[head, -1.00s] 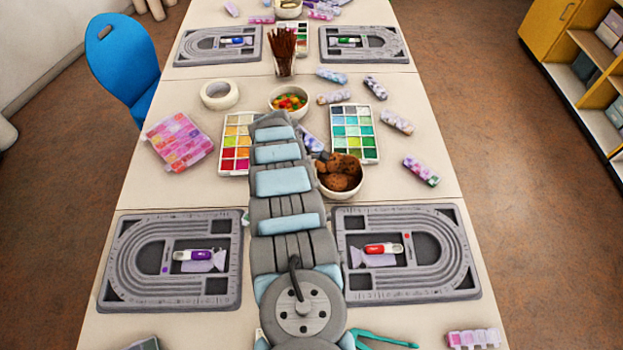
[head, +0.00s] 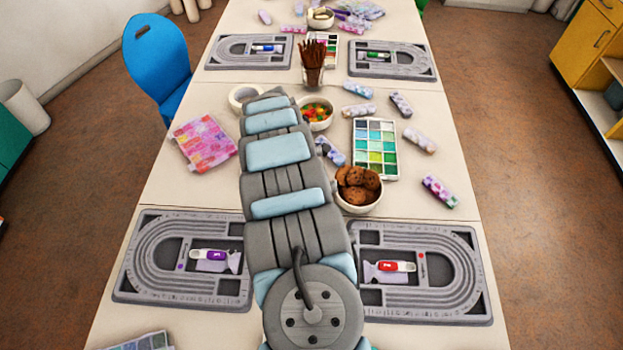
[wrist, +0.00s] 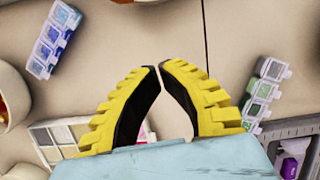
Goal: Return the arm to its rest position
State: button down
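My gripper (wrist: 160,66) shows in the wrist view with two yellow, ribbed fingers. Their tips nearly meet, and nothing is held between them. Bare tabletop shows around the tips. In the head view my arm reaches forward over the middle of the table (head: 215,180), and the gripper itself is hidden there.
Two near bead boards (head: 128,285) (head: 478,300) flank my arm. A cookie bowl (head: 358,208), candy bowl (head: 318,125), bead palette (head: 375,158), pink bead box (head: 203,144), tape roll (head: 236,97) and cup of brown sticks (head: 313,75) stand ahead.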

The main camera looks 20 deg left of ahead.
jog(key=shift+a+r, duration=0.1)
jog(key=shift+r, duration=0.3)
